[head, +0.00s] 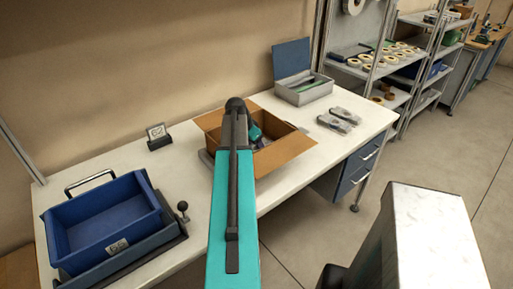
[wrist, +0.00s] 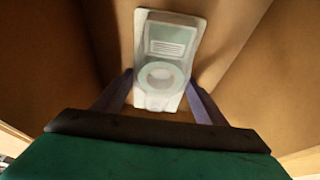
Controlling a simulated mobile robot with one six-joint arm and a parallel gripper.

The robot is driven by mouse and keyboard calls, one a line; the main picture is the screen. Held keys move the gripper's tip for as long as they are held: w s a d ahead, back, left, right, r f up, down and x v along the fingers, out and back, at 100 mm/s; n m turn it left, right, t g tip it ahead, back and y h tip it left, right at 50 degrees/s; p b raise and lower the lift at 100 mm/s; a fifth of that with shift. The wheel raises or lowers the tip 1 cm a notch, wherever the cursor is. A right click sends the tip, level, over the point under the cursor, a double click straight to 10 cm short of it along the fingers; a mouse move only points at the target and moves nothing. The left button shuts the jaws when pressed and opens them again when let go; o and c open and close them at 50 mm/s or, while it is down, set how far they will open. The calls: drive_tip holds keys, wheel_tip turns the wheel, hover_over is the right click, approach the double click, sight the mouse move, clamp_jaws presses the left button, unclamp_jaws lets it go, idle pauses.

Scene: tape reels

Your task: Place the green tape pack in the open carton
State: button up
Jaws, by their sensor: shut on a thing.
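The open carton (head: 285,157) is a brown cardboard box with its flaps spread, standing on the white bench. My gripper (head: 261,143) is down inside it, partly hidden by my arm in the head view. In the wrist view my gripper (wrist: 160,88) is shut on the green tape pack (wrist: 168,48), a clear flat pack with a pale green label and a ring-shaped reel. The fingers hold the pack's near end. Brown carton walls (wrist: 232,50) surround it. I cannot tell whether the pack touches the carton floor.
A blue bin (head: 108,215) stands at the bench's left, with a small card stand (head: 158,137) behind. A grey box with a raised blue lid (head: 292,58) stands at the back right. Grey packs (head: 338,122) lie right of the carton. Shelves with reels (head: 385,55) stand beyond.

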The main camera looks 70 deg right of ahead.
drive_tip(key=shift+f, duration=0.15)
drive_tip(key=o, duration=1.2)
drive_tip(key=shift+b+v, duration=1.2)
drive_tip(key=shift+v, duration=5)
